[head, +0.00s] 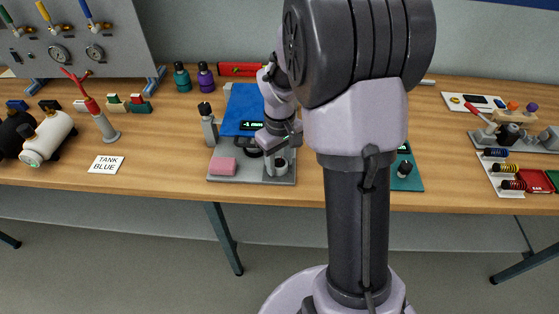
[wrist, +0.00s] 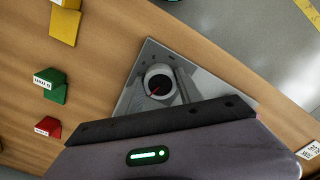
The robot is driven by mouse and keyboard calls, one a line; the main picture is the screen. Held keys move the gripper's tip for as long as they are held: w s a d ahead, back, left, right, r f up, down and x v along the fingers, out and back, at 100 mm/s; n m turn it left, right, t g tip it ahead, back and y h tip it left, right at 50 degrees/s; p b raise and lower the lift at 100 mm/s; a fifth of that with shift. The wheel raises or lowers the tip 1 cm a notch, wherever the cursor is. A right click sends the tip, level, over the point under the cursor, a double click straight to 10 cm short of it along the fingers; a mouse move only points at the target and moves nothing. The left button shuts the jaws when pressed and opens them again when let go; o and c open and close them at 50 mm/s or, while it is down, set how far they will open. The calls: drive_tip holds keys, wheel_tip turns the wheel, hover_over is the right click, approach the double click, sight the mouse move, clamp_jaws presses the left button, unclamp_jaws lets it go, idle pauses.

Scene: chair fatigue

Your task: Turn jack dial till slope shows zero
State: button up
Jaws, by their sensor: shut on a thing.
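A grey base plate (head: 240,178) on the bench carries a tilting blue plate (head: 243,104) and a small slope display (head: 252,126). The display's tiny text seems to begin with "-1". The jack dial (head: 281,166) stands at the plate's front right. In the wrist view the dial (wrist: 158,82) has a pale rim, a dark top and a red pointer mark. My gripper (head: 280,150) comes down over it from behind and is shut on it. The fingers are partly hidden by the gripper body in the wrist view.
A teal panel (head: 409,182) with a knob stands to the right. Labelled wedges, including a green one (wrist: 53,87), show in the wrist view. The bench front is clear.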

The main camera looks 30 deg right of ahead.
sight(279, 163)
drive_tip(key=shift+m, duration=2.9)
drive_tip(key=o, duration=1.4)
wheel_tip(279, 163, up, 18)
drive_tip(key=p, duration=0.7)
drive_tip(key=shift+f, duration=0.25)
